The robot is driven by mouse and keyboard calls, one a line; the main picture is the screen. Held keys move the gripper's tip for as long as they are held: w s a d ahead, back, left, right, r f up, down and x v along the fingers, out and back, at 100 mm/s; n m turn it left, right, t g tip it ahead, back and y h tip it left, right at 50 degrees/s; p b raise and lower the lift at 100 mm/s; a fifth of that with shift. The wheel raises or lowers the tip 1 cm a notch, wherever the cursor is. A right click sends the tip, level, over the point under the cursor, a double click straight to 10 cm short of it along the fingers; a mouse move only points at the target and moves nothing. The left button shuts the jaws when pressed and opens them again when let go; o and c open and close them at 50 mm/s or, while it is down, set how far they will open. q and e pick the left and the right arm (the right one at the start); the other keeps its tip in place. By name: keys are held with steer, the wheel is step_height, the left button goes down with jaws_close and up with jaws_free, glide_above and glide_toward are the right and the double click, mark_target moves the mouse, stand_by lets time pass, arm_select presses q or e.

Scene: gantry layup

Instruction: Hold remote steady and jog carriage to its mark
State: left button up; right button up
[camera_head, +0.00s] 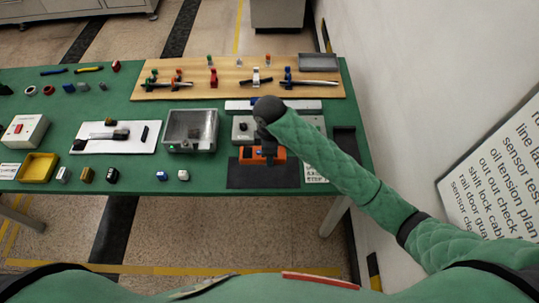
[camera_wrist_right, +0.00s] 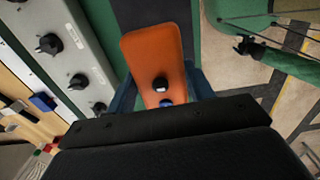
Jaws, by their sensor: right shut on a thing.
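An orange remote (camera_head: 258,158) lies over a dark mat at the front right of the green table. In the right wrist view the remote (camera_wrist_right: 150,50) shows a black-and-white button and a blue button. My right gripper (camera_head: 269,150) reaches down onto the remote and is shut on it, with a finger on each side. My arm hides part of the remote and the grey panel behind it. I cannot tell for sure which part is the carriage; a white plate (camera_head: 88,146) at the left bears a grey bar and black blocks. My left gripper is not in view.
A grey knob panel (camera_wrist_right: 82,50) stands beside the remote. A clear-lidded box (camera_head: 190,147), a yellow tray (camera_head: 38,166) and a red-button box (camera_head: 23,131) stand to the left. A wooden board (camera_head: 180,92) with several clamps lies behind. A wall is close on the right.

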mark_target(269, 172)
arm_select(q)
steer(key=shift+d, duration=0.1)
arm_select(e)
steer(key=shift+f, duration=2.3)
steer(key=shift+f+b, duration=0.4)
steer(key=shift+f, duration=2.05)
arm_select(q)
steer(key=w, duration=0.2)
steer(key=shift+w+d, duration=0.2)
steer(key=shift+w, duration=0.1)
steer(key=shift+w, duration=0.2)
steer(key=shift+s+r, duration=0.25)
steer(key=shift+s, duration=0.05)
arm_select(e)
steer(key=shift+f, duration=0.25)
